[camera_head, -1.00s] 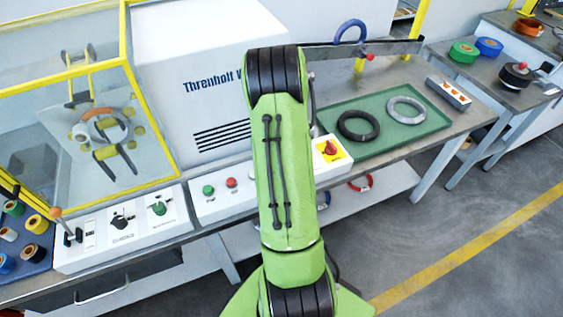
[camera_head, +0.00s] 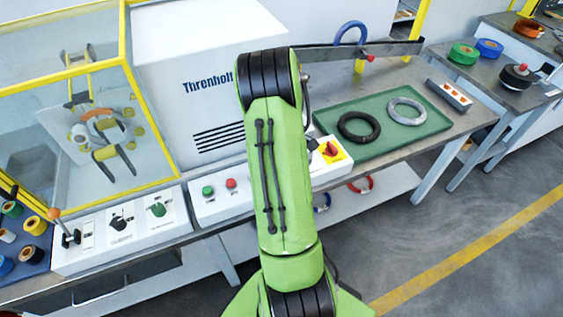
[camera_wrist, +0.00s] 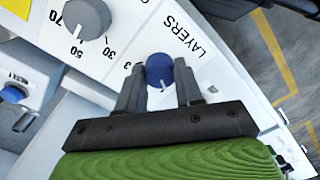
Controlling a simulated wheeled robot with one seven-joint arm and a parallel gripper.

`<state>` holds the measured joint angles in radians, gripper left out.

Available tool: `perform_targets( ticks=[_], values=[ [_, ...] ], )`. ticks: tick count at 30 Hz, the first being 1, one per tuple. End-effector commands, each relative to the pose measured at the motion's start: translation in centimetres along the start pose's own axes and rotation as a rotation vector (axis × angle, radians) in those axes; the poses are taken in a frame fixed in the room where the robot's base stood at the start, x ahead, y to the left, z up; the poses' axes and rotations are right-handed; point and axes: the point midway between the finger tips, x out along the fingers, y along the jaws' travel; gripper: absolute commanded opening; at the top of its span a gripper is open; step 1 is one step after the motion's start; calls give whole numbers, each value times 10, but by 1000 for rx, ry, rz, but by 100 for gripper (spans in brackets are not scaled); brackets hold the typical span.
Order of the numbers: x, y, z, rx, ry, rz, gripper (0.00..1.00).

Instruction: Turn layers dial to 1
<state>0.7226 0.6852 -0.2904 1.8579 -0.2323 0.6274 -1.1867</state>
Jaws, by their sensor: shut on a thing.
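The layers dial (camera_wrist: 158,68) is a blue round knob on a white panel, next to the printed word LAYERS in the wrist view. My gripper (camera_wrist: 158,84) is shut on it, one dark finger on each side. A white pointer mark shows on the dial's near side. One figure is partly visible at its left; the other scale figures are hidden or unreadable, so I cannot tell the setting. My green arm hides the gripper and this dial in the head view.
Beside it is a grey dial (camera_wrist: 86,19) marked 30, 50 and 70. A blue reset button (camera_wrist: 13,94) is at the left. In the head view, a yellow-framed guard (camera_head: 155,100), a white cabinet (camera_head: 205,60) and a green tray (camera_head: 385,97) with two rings surround my arm.

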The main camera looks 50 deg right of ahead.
Motion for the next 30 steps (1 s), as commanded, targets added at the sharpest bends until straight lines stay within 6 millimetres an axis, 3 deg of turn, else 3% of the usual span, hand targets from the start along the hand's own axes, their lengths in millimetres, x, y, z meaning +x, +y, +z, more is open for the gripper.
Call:
perform_targets(
  ticks=[5, 6, 11, 20, 23, 30],
  values=[
    [-1, 1, 0, -1, 1, 2, 5],
    [-1, 1, 0, -1, 1, 2, 38],
    [0, 0, 0, -1, 1, 1, 61],
    [-4, 0, 0, 0, 1, 1, 61],
    [-20, 1, 0, 0, 2, 4, 61],
    [-90, 1, -1, -2, 3, 7, 61]
  ],
)
